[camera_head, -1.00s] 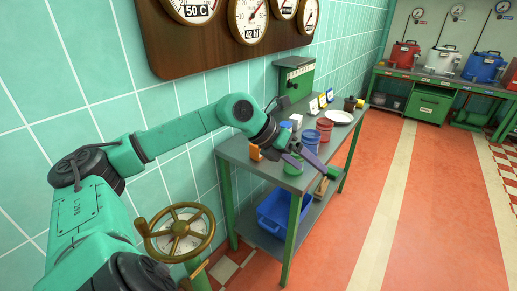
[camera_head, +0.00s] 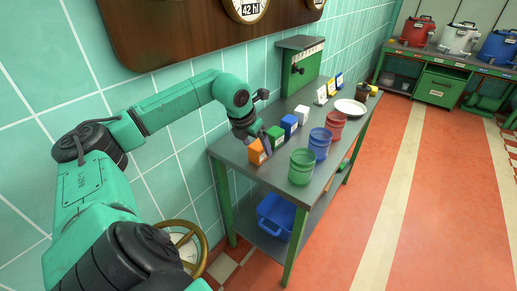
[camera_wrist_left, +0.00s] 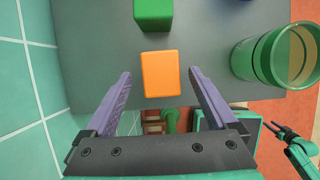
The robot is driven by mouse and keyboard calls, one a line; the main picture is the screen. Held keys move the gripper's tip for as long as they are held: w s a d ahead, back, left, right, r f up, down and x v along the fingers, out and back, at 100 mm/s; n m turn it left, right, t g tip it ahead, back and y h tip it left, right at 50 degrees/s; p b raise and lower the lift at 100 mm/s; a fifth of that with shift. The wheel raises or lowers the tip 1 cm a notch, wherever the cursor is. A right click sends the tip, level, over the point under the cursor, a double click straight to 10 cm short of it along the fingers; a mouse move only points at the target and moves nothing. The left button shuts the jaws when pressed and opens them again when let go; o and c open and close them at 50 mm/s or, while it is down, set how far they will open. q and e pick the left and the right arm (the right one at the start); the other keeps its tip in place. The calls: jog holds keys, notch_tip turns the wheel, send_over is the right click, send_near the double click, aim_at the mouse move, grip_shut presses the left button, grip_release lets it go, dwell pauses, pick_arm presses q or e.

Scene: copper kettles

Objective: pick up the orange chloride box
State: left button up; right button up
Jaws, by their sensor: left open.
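The orange chloride box (camera_head: 256,153) stands on the grey table near its near left corner. In the left wrist view the orange box (camera_wrist_left: 160,74) lies between and just ahead of the two purple fingertips, with a gap on each side. My left gripper (camera_head: 259,142) is open and empty, right above and beside the box, and partly covers it in the head view. What seems to be my right gripper (camera_wrist_left: 284,130) shows small at the right edge of the left wrist view, away from the box; its jaws are too small to judge.
A green box (camera_head: 275,137) stands close behind the orange one, then a blue box (camera_head: 289,126) and a white box (camera_head: 302,114). Green (camera_head: 302,167), blue (camera_head: 319,143) and red (camera_head: 335,125) buckets stand to the right. The tiled wall is close at left.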

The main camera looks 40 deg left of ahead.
pick_arm(q)
jog(key=x, duration=0.3)
jog(key=shift+f, duration=0.1)
jog(key=shift+d, duration=0.1)
grip_shut()
pick_arm(e)
jog(key=shift+s+d, duration=0.1)
jog(key=shift+s, duration=0.05)
pick_arm(q)
jog(key=shift+r, duration=0.55)
notch_tip(320, 180, up, 10)
jog(key=p, duration=0.3)
jog(key=shift+w+r, duration=0.1)
jog(key=shift+w, duration=0.05)
notch_tip(320, 180, up, 9)
jog(key=p, duration=0.4)
send_over(257, 146)
jog(key=shift+w+b, duration=0.3)
jog(key=shift+w, duration=0.2)
pick_arm(e)
jog(key=s+r, duration=0.4)
jog(key=s, duration=0.1)
jog(key=shift+d, duration=0.45)
